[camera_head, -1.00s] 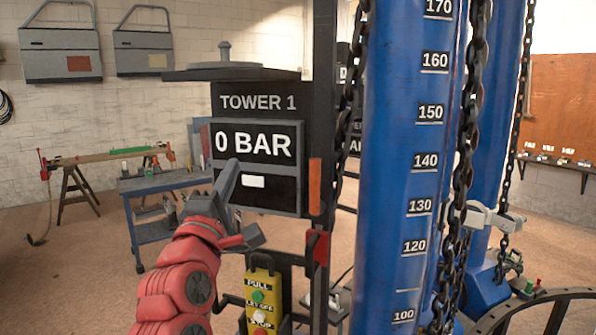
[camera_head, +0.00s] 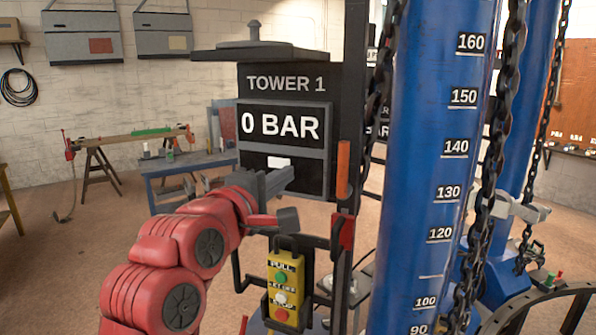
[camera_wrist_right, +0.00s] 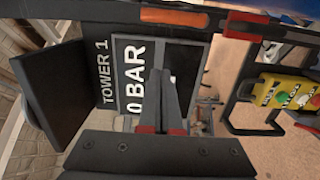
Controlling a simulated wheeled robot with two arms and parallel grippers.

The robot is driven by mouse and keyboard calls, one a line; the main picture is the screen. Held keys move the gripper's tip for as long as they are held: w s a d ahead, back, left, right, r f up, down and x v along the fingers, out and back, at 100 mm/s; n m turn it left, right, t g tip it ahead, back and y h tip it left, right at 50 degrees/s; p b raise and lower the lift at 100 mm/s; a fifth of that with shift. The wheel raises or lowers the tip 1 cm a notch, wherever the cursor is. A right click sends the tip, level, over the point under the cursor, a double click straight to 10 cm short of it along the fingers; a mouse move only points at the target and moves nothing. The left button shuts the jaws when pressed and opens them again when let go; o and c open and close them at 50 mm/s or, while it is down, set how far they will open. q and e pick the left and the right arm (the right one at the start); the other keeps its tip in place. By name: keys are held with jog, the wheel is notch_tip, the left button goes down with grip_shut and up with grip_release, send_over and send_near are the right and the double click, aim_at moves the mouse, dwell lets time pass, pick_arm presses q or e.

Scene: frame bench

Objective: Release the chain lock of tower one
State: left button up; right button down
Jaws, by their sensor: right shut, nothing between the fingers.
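Tower one's panel (camera_head: 284,84) reads "TOWER 1", with a display (camera_head: 280,122) showing "0 BAR". An orange bar (camera_head: 343,168) and a red piece (camera_head: 343,232) sit on the post right of it. A dark chain (camera_head: 376,100) hangs beside the post, another (camera_head: 497,110) along the blue column (camera_head: 425,150). I cannot tell which part is the chain lock. My right gripper (camera_head: 285,180) is shut and empty, in front of the display's lower edge. In the right wrist view its fingers (camera_wrist_right: 163,90) overlap the display (camera_wrist_right: 137,75).
A yellow pendant (camera_head: 283,290) with coloured buttons hangs below the panel, close beneath my right gripper. A second blue column stands behind, with a grey clamp-like part (camera_head: 523,211) beside a chain. A blue workbench (camera_head: 190,163) is at the back left.

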aim_at(346, 167)
jog(key=shift+w+d+p, duration=2.25)
jog(key=shift+w+d, duration=1.3)
jog(key=shift+w, duration=0.25)
jog(key=shift+s+d+m+b, duration=0.1)
jog(key=shift+d+m+b, duration=0.1)
jog(key=shift+m+b, duration=0.2)
